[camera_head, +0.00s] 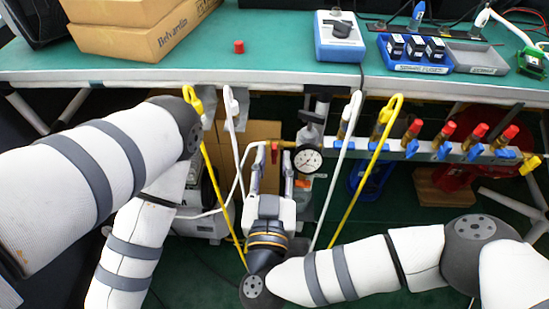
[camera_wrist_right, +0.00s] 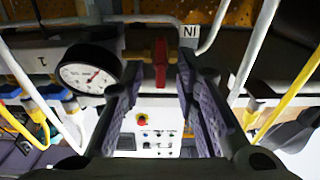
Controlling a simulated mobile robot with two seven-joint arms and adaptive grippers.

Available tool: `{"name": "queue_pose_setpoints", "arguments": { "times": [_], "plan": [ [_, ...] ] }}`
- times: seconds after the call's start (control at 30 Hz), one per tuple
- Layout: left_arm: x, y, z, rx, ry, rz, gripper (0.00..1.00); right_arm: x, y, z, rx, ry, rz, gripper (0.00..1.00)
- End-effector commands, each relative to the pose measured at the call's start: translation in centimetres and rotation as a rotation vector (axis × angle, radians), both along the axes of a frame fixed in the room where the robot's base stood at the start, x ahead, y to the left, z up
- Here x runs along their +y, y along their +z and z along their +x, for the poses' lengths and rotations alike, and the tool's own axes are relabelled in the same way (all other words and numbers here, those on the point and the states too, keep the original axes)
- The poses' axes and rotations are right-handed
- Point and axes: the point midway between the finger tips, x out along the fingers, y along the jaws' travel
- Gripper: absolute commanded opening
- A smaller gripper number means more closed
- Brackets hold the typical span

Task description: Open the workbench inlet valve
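The inlet valve has a red handle (camera_wrist_right: 160,62) on a brass body, beside an upside-down "IN" label (camera_wrist_right: 190,32) in the right wrist view. The handle also shows as a small red piece in the head view (camera_head: 275,152), left of the round gauge (camera_head: 307,159). My right gripper (camera_head: 273,160) is open and reaches toward the valve. In the right wrist view its two dark fingers (camera_wrist_right: 159,78) stand apart, with the red handle between their tips in the picture. I cannot tell whether they touch it. My left gripper is out of view.
A manifold (camera_head: 440,150) with several red-and-blue valves runs to the right under the workbench (camera_head: 270,76). The gauge (camera_wrist_right: 90,72) sits close to the left finger. A control panel (camera_wrist_right: 160,135) shows between the fingers.

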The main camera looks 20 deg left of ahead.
Motion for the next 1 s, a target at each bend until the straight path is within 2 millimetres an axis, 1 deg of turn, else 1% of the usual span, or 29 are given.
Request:
{"name": "queue_pose_setpoints", "arguments": {
  "times": [0.03, 0.13, 0.37, 0.4, 0.5, 0.8, 1.0],
  "plan": [
    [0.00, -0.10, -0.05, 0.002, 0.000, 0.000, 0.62, 0.12, -0.08, 0.51, 0.000, -0.001, 0.000, 0.28],
    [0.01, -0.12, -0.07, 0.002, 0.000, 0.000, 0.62, 0.29, -0.02, 1.05, 0.000, 0.000, -0.001, 0.28],
    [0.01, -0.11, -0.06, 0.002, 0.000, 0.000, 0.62, 0.33, 0.02, 1.13, 0.000, 0.001, 0.000, 0.28],
    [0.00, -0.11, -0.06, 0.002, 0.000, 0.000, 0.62, 0.33, 0.01, 1.12, 0.000, 0.001, 0.000, 0.19],
    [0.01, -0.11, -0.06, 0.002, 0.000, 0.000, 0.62, 0.33, 0.01, 1.11, 0.000, 0.001, 0.000, 0.00],
    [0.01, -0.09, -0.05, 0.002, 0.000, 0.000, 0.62, 0.31, 0.00, 1.10, 0.002, 0.001, 0.008, 0.00],
    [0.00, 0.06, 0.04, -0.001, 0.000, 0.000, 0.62, 0.27, 0.07, 1.12, 0.019, 0.001, 0.070, 0.00]
  ]
}}
